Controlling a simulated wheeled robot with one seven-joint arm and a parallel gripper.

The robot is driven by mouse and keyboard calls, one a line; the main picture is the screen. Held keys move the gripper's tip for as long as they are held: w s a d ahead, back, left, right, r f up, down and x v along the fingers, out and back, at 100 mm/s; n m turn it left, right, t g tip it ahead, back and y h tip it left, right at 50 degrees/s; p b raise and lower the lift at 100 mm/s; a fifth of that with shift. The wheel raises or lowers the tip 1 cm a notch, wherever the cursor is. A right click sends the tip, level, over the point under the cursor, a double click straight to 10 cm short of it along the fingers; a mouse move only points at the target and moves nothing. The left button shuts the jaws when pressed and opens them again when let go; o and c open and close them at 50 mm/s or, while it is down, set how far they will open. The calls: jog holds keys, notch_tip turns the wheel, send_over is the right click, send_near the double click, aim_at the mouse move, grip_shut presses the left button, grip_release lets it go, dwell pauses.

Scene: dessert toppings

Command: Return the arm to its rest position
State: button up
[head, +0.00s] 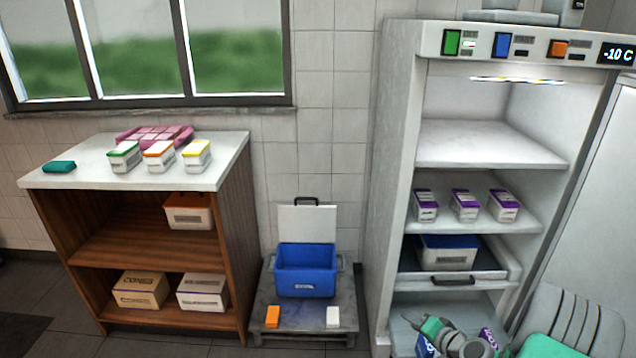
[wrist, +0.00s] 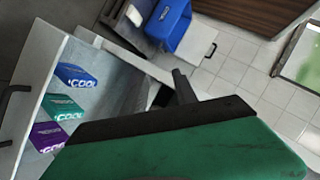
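My arm shows at the lower right of the head view, in front of the open freezer (head: 400,190). My gripper (head: 436,328) is a green and grey shape low by the freezer's bottom drawer. In the wrist view, its green body and a dark finger part (wrist: 183,88) cover the lower middle. Nothing shows held, but the fingertips are not clear. A pulled-out white drawer (wrist: 50,105) beside it holds a blue box (wrist: 76,77), a green box (wrist: 62,108) and a purple box (wrist: 48,137), all marked COOL.
A blue bin (head: 305,272) stands on a low grey platform (head: 300,318) with an orange and a white block. A wooden shelf (head: 233,240) with cartons and tubs stands left. Purple-topped tubs (head: 465,206) sit on a freezer shelf. Some floor shows between shelf and platform.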

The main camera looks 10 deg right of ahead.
jog(key=s+a+r+n+g+p, duration=0.1)
jog(key=a+r+n+g+p, duration=0.15)
jog(key=a+r, duration=0.4)
jog(key=a+r+n+g+p, duration=0.1)
jog(key=a+r+n+p, duration=0.2)
jog(key=r, duration=0.6)
jog(key=s+a+r+n+g+h+p, duration=0.1)
jog(key=s+a+r+p, duration=0.2)
jog(key=s+r, duration=0.3)
jog(key=s+a+r+n+g+h+p, duration=0.1)
jog(key=s+a+r+g+p, duration=0.1)
jog(key=s+r+p, duration=0.4)
jog(key=s+a+r+n+g+h+p, duration=0.1)
jog(key=s+a+r+g+p, duration=0.1)
jog(key=s+r, duration=0.6)
notch_tip(320, 180, up, 6)
jog(key=shift+s+a+f+p, duration=0.2)
jog(key=shift+a+p, duration=0.6)
jog(key=shift+p, duration=0.4)
jog(key=shift+d, duration=0.1)
